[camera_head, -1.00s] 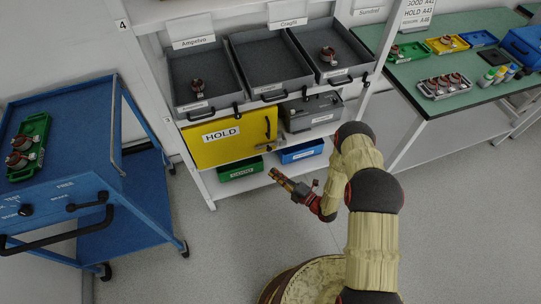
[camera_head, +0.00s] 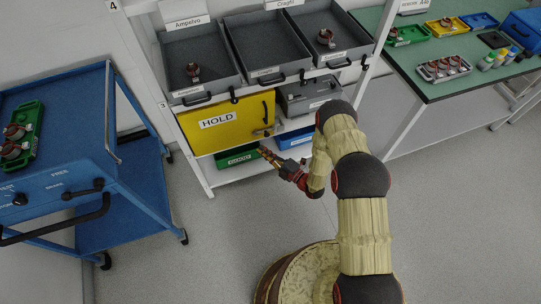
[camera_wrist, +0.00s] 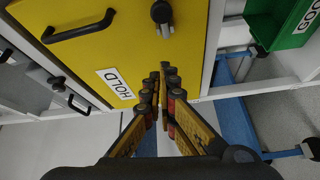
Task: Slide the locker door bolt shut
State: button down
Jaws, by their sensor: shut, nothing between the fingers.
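The yellow locker door (camera_head: 195,138) with a HOLD label is on the middle shelf and looks closed. It also shows in the wrist view (camera_wrist: 175,55). The bolt (camera_head: 262,132) is a small grey fitting low on the door's right side. How far the bolt is slid I cannot tell. My gripper (camera_head: 262,150) is shut and empty, just below the bolt. In the wrist view my gripper (camera_wrist: 161,76) points at the door, apart from the bolt.
A black door handle (camera_wrist: 80,26) stands out near the bolt. A green bin (camera_head: 238,157) and a blue bin (camera_head: 296,140) sit on the shelf below. A grey case (camera_head: 312,97) stands right of the door. A blue trolley (camera_head: 130,204) is left; floor in front is clear.

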jog(key=shift+w+d+f+b, duration=0.1)
jog(key=shift+w+b, duration=0.55)
jog(key=shift+w, duration=0.6)
jog(key=shift+w+f+b, duration=0.1)
jog(key=shift+w+b, duration=0.5)
jog(key=shift+w, duration=0.6)
jog(key=shift+d, duration=0.1)
jog(key=d, duration=0.1)
jog(key=w+d, duration=0.1)
jog(key=d, duration=0.1)
